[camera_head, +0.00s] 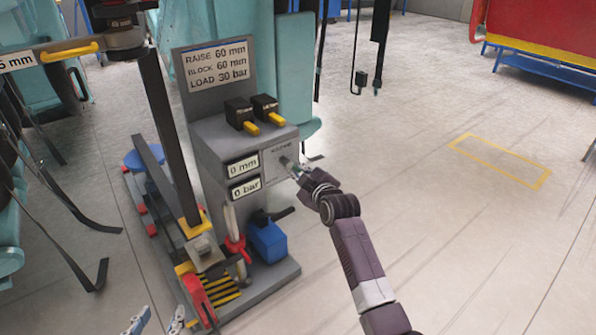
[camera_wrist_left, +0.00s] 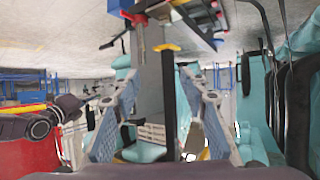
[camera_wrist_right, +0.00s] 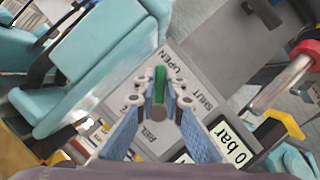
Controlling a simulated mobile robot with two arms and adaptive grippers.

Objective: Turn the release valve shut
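The release valve (camera_wrist_right: 160,78) is on the face of the grey console (camera_head: 215,140). Its green lever shows in the right wrist view, with its far end near the word OPEN; SHUT is printed to the right. My right gripper (camera_head: 297,170) reaches the console face from the right. In the right wrist view its fingers (camera_wrist_right: 163,92) are drawn in around the lever, hiding part of the valve. The exact contact is hard to see. My left gripper (camera_head: 158,322) is open and empty at the bottom edge of the head view, below the console.
Displays on the console read 0 mm (camera_head: 243,166) and 0 bar (camera_head: 246,187). Two black switches with yellow levers (camera_head: 250,128) stand on top. A blue block (camera_head: 268,242) and a red-handled part (camera_head: 236,246) are low in front. Open floor (camera_head: 450,230) lies to the right.

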